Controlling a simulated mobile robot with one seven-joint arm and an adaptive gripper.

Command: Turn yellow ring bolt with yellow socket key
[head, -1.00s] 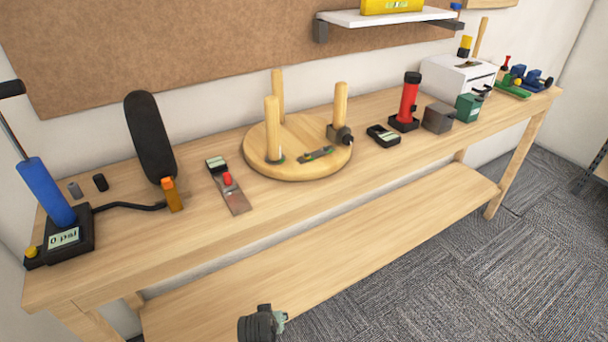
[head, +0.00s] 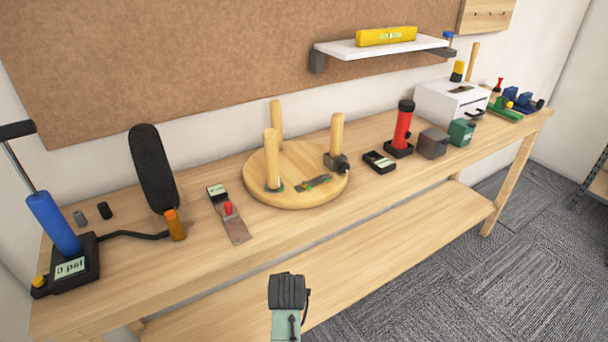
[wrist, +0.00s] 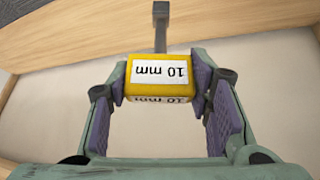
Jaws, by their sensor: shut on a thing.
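In the wrist view a yellow block marked "10 mm" (wrist: 160,88), with a grey shank reaching away from me, looks like the yellow socket key. My gripper (wrist: 160,80) is shut on it, one padded finger on each side. In the head view my gripper (head: 287,310) is low in front of the bench; its fingers and the key do not show there. I cannot pick out the yellow ring bolt for certain. A small yellow part (head: 511,93) shows among green and blue fixtures at the bench's far right end, and a yellow piece (head: 458,70) stands on the white box.
The wooden bench (head: 330,228) holds a round board with pegs (head: 300,205), a blue pump (head: 55,223), a red cylinder (head: 403,125) and a white box (head: 440,105). A shelf (head: 345,50) with a yellow level (head: 385,37) hangs above. Carpet floor (head: 440,270) is clear in front.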

